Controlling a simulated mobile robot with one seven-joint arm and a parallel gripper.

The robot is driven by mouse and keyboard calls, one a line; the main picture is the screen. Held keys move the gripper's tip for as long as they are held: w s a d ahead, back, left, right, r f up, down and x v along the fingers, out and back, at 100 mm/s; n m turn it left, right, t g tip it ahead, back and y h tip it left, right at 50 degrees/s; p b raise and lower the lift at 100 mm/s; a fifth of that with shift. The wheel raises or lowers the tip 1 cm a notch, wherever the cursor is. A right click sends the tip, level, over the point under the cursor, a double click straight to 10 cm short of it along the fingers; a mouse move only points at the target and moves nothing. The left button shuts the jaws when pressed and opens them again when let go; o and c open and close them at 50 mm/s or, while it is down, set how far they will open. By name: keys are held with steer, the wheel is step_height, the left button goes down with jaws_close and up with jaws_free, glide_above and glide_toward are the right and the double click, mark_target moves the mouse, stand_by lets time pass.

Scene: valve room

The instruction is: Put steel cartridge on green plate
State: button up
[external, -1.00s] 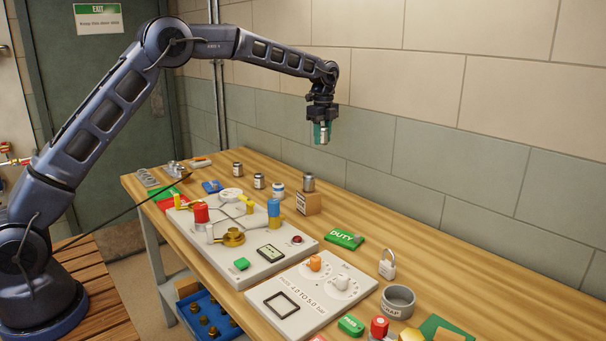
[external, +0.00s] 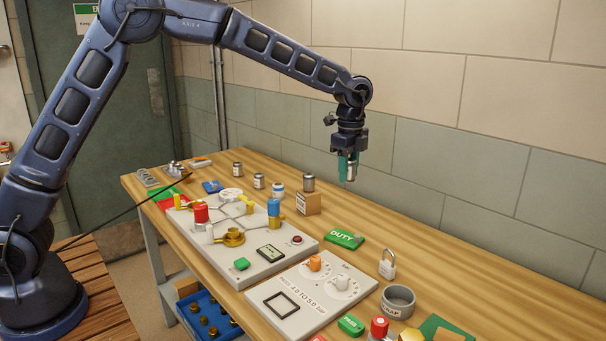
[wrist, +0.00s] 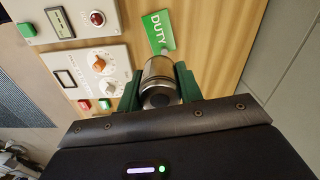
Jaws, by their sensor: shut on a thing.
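My gripper (external: 347,166) is shut on a steel cartridge (external: 351,174), held upright above the workbench near the wall. In the wrist view the cartridge (wrist: 158,70) sits between the two green fingers of the gripper (wrist: 159,90). A green plate marked DUTY (external: 344,239) lies flat on the bench, below the cartridge and nearer the camera. In the wrist view this plate (wrist: 158,30) shows beyond the cartridge with nothing on it. The cartridge is clear of the plate.
A similar metal cylinder (external: 308,183) stands on a cardboard block (external: 309,203) left of the plate. A valve panel (external: 245,262) and a dial panel (external: 300,305) lie in front. A padlock (external: 387,266) and a grey round dish (external: 397,301) stand to the right.

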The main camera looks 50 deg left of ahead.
mark_target(345, 237)
step_height(345, 237, down, 18)
steer(key=shift+r, duration=0.25)
stand_by(0.3)
steer(key=shift+f, duration=0.1)
steer(key=o, duration=1.1)
steer(key=shift+o, duration=0.3)
